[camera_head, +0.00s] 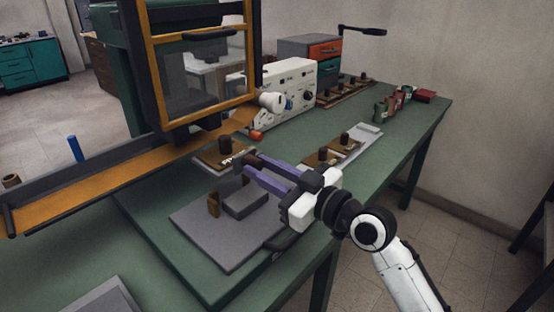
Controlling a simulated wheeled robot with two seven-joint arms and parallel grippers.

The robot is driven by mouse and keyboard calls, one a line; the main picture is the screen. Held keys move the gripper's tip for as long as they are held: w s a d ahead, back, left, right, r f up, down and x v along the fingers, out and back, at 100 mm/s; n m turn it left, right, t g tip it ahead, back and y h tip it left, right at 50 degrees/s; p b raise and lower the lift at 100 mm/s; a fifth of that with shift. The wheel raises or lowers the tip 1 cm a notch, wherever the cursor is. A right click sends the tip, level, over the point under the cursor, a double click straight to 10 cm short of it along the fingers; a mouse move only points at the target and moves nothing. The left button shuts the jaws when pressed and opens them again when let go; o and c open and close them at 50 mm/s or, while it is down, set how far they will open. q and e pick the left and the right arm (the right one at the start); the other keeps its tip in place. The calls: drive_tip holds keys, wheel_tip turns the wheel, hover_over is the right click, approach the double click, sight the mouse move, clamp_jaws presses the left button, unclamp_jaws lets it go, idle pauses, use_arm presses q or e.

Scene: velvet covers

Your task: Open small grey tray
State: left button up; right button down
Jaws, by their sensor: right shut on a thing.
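A small grey block-like tray (246,204) sits on a flat grey plate (215,242) near the front edge of the green table. A brass-coloured upright piece (213,204) stands at its left side. My right gripper (247,165) reaches in from the right, above and behind the small grey tray. Its purple fingers are closed around a small dark brown piece (246,180), partly hidden by them. I cannot tell how that piece joins the tray. My left gripper is not in view.
Small boards with dark knobs (223,146) lie behind my fingers, and a light grey board (360,140) lies to the right. An orange-framed machine (200,70) stands at the left, with a white control box (290,85) behind. The table's right front edge is close.

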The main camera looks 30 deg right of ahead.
drive_tip(key=shift+s, duration=0.45)
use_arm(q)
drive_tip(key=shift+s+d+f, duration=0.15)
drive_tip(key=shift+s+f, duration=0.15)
use_arm(e)
drive_tip(key=c, duration=1.5)
unclamp_jaws()
drive_tip(key=shift+d, duration=0.1)
drive_tip(key=shift+s, duration=0.1)
drive_tip(key=shift+s+d, duration=0.2)
drive_tip(key=shift+s, duration=0.1)
use_arm(q)
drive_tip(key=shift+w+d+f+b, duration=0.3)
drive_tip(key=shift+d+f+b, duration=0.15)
drive_tip(key=shift+b, duration=0.65)
use_arm(e)
drive_tip(key=v, duration=0.9)
drive_tip(key=shift+s+r, duration=0.1)
drive_tip(key=shift+s, duration=0.2)
